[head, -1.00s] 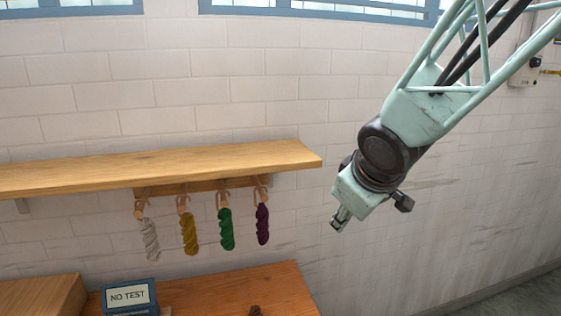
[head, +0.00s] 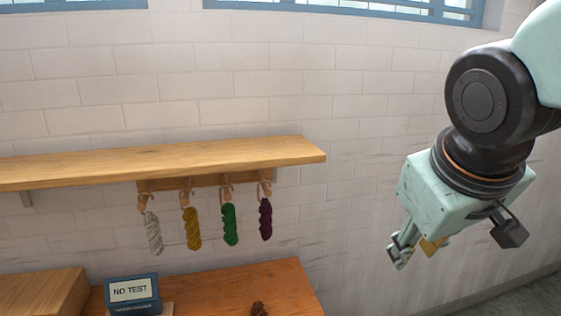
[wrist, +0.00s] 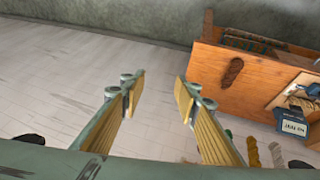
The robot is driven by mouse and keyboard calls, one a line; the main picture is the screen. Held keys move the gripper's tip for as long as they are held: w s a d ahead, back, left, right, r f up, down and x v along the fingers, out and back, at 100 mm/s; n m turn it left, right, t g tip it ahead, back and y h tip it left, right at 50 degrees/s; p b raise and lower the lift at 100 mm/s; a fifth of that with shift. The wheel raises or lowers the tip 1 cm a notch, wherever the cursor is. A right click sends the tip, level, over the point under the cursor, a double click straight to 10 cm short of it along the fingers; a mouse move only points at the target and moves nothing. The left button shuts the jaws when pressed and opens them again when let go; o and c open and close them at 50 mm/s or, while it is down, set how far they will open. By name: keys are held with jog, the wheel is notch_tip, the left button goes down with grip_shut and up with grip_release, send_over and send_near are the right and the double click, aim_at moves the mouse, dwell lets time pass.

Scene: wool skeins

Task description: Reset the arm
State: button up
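My gripper (head: 418,252) is at the right of the head view, in the air in front of the white brick wall, well to the right of the shelf and the skeins. In the wrist view my gripper (wrist: 158,95) shows two yellow-padded fingers set wide apart with nothing between them. White (head: 153,232), yellow (head: 192,228), green (head: 229,224) and purple (head: 265,219) skeins hang from pegs under the shelf. The bottoms of some skeins show at the lower edge of the wrist view.
The wooden shelf (head: 120,162) juts from the wall above the skeins. Below stands a wooden table (head: 255,281) with a blue "NO TEST" box (head: 132,293) and a small brown item (head: 259,309). The space between my gripper and the shelf is clear.

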jog(key=s+a+f+m+g+y+b, duration=0.1)
jog(key=s+a+m, duration=0.1)
jog(key=s, duration=1.5)
jog(key=shift+a+m+g, duration=0.3)
jog(key=shift+a, duration=0.25)
